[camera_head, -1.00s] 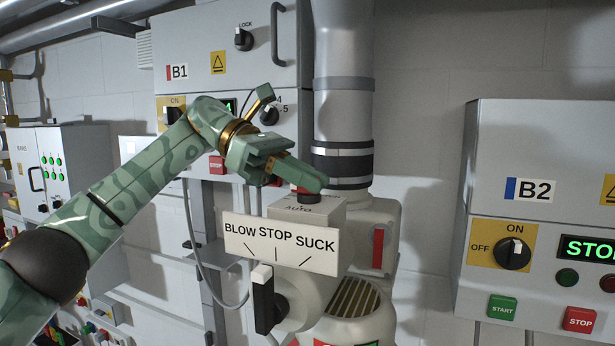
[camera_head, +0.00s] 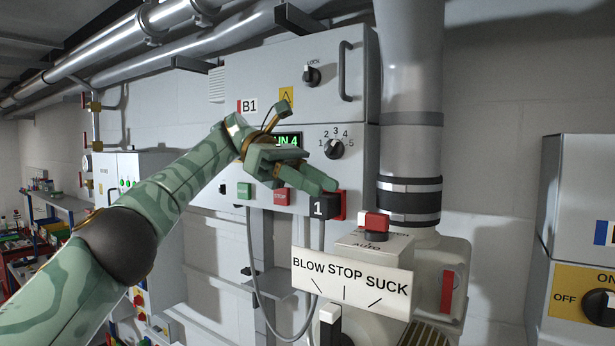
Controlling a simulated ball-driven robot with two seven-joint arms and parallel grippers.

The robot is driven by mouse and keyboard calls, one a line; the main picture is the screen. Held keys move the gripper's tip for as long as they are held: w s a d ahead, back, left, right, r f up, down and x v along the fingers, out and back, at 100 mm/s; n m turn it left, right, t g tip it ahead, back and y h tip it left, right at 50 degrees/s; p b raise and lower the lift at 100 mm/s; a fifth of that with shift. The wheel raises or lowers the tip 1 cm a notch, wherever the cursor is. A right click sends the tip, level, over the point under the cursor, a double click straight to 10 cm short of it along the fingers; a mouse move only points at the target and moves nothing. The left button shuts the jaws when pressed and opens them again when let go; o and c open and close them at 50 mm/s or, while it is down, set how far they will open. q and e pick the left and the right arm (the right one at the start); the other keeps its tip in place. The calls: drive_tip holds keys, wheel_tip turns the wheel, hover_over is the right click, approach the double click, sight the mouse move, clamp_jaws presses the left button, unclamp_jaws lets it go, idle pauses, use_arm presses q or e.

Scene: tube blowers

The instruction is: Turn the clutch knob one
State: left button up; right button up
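A black block marked "1" (camera_head: 319,207) with a red part (camera_head: 340,204) beside it shows at the lower right corner of the B1 cabinet (camera_head: 360,120). A knob with a red top (camera_head: 374,220) and black base stands on the blower's grey box, over the word AUTO. No label reading "clutch" is legible, so I cannot tell which is clutch knob one. My green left gripper (camera_head: 318,180) points right, just above the "1" block in the picture and left of the red-topped knob. Its fingers are seen side-on, and their gap is unclear. My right gripper is out of view.
A BLOW STOP SUCK sign (camera_head: 352,284) stands above a black lever with a white tip (camera_head: 330,314). A thick grey pipe (camera_head: 411,90) rises behind the red-topped knob. A numbered dial (camera_head: 334,148) is on B1. Another cabinet (camera_head: 565,220) stands at right.

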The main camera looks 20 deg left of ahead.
use_arm(q)
drive_tip(key=shift+v, duration=0.85)
drive_tip(key=shift+d+r, duration=0.15)
